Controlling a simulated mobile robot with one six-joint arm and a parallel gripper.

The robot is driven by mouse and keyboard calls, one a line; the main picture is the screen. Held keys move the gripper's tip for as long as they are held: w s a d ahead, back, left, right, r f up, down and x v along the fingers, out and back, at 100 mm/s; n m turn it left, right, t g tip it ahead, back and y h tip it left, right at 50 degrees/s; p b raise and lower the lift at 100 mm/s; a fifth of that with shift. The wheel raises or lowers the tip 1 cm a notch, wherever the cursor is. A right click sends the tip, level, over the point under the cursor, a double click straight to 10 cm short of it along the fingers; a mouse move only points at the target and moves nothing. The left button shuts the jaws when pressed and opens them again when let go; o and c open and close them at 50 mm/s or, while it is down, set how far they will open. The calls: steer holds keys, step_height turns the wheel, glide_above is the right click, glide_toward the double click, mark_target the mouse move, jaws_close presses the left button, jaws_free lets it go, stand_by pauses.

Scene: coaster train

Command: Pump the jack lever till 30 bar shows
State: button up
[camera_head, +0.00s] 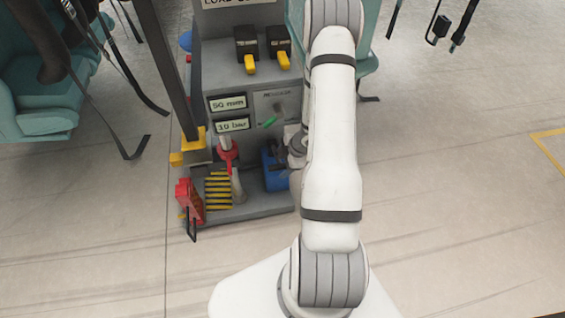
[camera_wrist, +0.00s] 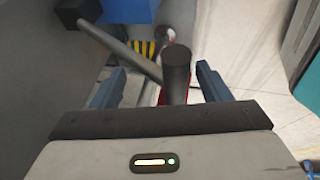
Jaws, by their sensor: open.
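The grey console shows two displays in the head view. The upper one (camera_head: 228,104) seems to read 50 mm. The lower one (camera_head: 232,125) is in bar, but its first digit is too small to read surely. A red upright part with a pale top (camera_head: 228,152) stands below them. In the wrist view, a dark round-topped post (camera_wrist: 176,72), perhaps the jack lever's grip, stands between the spread fingers of my gripper (camera_wrist: 162,82).
Beside the red part are yellow-black stripes (camera_head: 218,190), a blue box (camera_head: 272,172) and a red block (camera_head: 189,202). Two yellow-tipped black fittings (camera_head: 250,62) top the console (camera_head: 220,82). Teal seats (camera_head: 45,95) stand left. Floor at right is clear.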

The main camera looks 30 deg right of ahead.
steer(key=c, duration=1.3)
steer(key=shift+s+a+f+b, duration=0.15)
steer(key=shift+s+f+b, duration=0.35)
steer(key=shift+f, duration=0.3)
steer(key=o, duration=1.3)
steer(key=p+v, duration=0.4)
steer(key=v, duration=0.2)
steer(key=shift+r, duration=0.4)
steer(key=shift+s+d+r, duration=0.25)
steer(key=shift+d+r, duration=0.1)
steer(key=shift+r, duration=0.05)
